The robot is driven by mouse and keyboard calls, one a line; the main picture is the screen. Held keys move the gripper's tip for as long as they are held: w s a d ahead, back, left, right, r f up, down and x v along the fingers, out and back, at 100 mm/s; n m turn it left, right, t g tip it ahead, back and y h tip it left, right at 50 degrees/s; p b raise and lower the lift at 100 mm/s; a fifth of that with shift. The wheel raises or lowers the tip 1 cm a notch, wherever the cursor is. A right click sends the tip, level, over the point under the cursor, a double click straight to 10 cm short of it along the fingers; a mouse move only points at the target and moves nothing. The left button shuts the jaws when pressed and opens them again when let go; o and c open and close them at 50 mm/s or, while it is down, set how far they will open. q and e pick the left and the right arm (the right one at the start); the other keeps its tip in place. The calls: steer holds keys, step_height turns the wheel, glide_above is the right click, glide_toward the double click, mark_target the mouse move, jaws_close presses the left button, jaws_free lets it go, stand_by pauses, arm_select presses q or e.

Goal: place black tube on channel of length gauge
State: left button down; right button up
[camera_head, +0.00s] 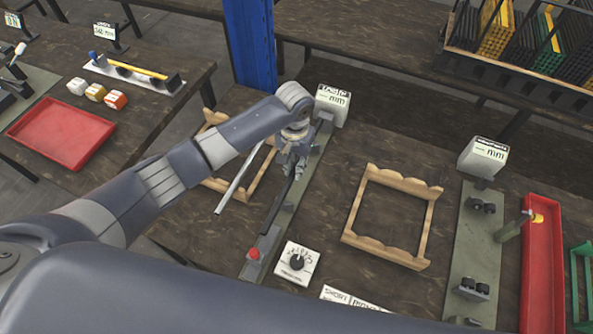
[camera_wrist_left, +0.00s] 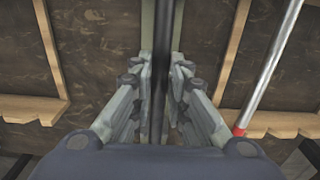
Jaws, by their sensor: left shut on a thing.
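My left gripper (camera_head: 296,172) is shut on the black tube (camera_head: 276,208), which also shows in the left wrist view (camera_wrist_left: 162,40) running straight between the fingers. The tube slants along the length gauge (camera_head: 311,172), a long grey-green plate with a display box (camera_head: 333,105) at its far end and a red button (camera_head: 253,253) at its near end. The tube is over the gauge plate and roughly in line with it. I cannot tell whether it touches the channel. The gripper hides part of the gauge. My right gripper is not in view.
A silver tube (camera_head: 238,180) with a red end lies across a wooden rack (camera_head: 215,184) left of the gauge. An empty wooden rack (camera_head: 351,215) and a white dial box (camera_head: 297,262) stand to its right. Another gauge (camera_head: 473,250) and a red tray (camera_head: 541,270) are farther right.

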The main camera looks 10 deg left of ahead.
arm_select(q)
step_height(320, 180, down, 3)
steer(key=shift+f, duration=0.45)
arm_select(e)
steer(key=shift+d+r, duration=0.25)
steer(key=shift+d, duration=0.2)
arm_select(q)
steer(key=shift+f, duration=0.1)
steer(key=c, duration=1.6)
jaws_free()
steer(key=shift+o, duration=0.2)
step_height(320, 180, up, 12)
steer(key=shift+r+b, duration=0.15)
steer(key=shift+b, duration=0.25)
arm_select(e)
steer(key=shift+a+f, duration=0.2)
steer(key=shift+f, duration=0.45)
arm_select(q)
steer(key=shift+s, duration=0.1)
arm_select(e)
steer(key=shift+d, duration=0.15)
